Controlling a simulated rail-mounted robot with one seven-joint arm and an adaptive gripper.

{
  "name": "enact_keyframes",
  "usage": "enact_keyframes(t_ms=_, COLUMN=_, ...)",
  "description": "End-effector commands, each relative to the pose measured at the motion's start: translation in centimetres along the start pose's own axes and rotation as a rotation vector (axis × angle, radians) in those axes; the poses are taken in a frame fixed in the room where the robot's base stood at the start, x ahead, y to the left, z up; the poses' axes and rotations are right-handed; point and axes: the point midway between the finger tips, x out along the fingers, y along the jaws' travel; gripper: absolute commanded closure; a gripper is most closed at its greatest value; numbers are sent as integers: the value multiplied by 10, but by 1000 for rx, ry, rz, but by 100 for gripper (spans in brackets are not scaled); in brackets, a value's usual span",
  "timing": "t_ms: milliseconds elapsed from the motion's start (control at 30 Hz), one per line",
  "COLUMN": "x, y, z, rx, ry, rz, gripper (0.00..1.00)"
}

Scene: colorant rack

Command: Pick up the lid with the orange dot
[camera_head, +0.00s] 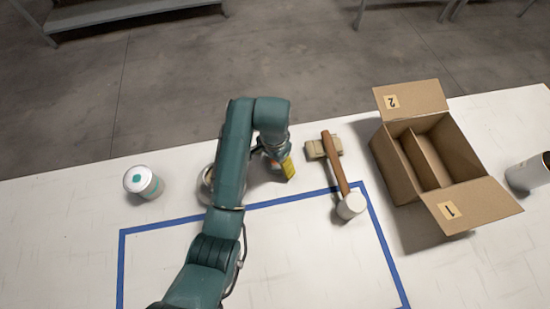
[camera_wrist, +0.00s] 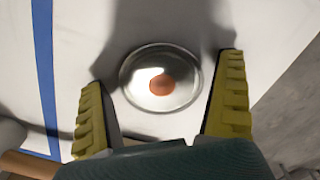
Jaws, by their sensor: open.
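The lid with the orange dot (camera_wrist: 180,92) is a round, shiny metal disc lying flat on the white table in the wrist view. My gripper (camera_wrist: 164,70) is open, with one yellow finger on each side of the lid and a gap to both. The lid is between the fingers in the picture; I cannot tell the height left above it. In the head view my gripper (camera_head: 283,165) points down over the table, left of the mallet, and the lid is not clearly visible there.
A can with a teal dot (camera_head: 142,183) stands at left. A round metal object (camera_head: 206,182) is partly hidden by my arm. A wooden-handled mallet (camera_head: 336,168) lies right, near a divided cardboard box (camera_head: 398,172). Another can (camera_head: 526,174) is far right. Blue tape (camera_head: 168,224) outlines clear table.

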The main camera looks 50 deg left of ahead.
Motion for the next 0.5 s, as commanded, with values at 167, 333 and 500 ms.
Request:
enact_keyframes(t_ms=167, x=-1, y=0, z=0, rx=0, ry=2, rz=-1, gripper=0)
enact_keyframes(t_ms=333, x=-1, y=0, z=0, rx=0, ry=1, rz=-1, gripper=29)
enact_keyframes(t_ms=500, x=0, y=0, z=0, rx=0, ry=1, rz=-1, gripper=35)
